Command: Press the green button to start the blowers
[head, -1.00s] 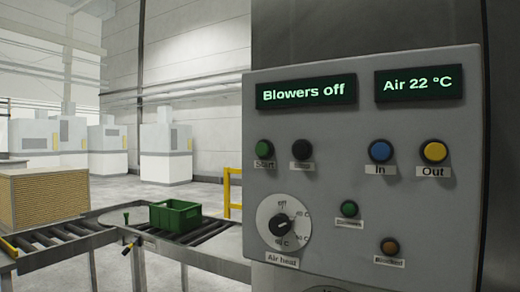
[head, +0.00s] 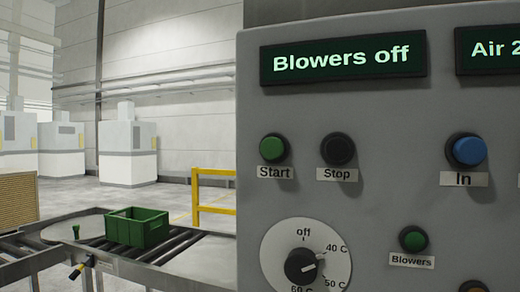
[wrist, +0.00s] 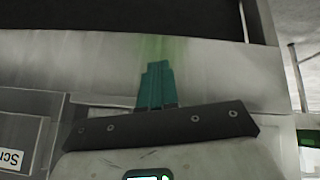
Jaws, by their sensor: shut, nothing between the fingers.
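The green Start button (head: 273,149) is on the grey control panel (head: 375,110), upper left, above its "Start" label. The black Stop button (head: 338,150) is just to its right. A display (head: 342,57) above them reads "Blowers off". A smaller green piece labelled "Blowers" (head: 413,239) sits lower on the panel. My gripper (wrist: 157,68) shows only in the wrist view, its teal fingers shut with nothing between them. They point at a pale grey surface with a faint green tint near the tips. The green button cannot be made out in the wrist view.
A blue "In" button (head: 468,151) and a dial (head: 303,265) are also on the panel. At left, a green crate (head: 138,227) stands on a roller conveyor (head: 190,248). A yellow rail (head: 214,196) stands behind it.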

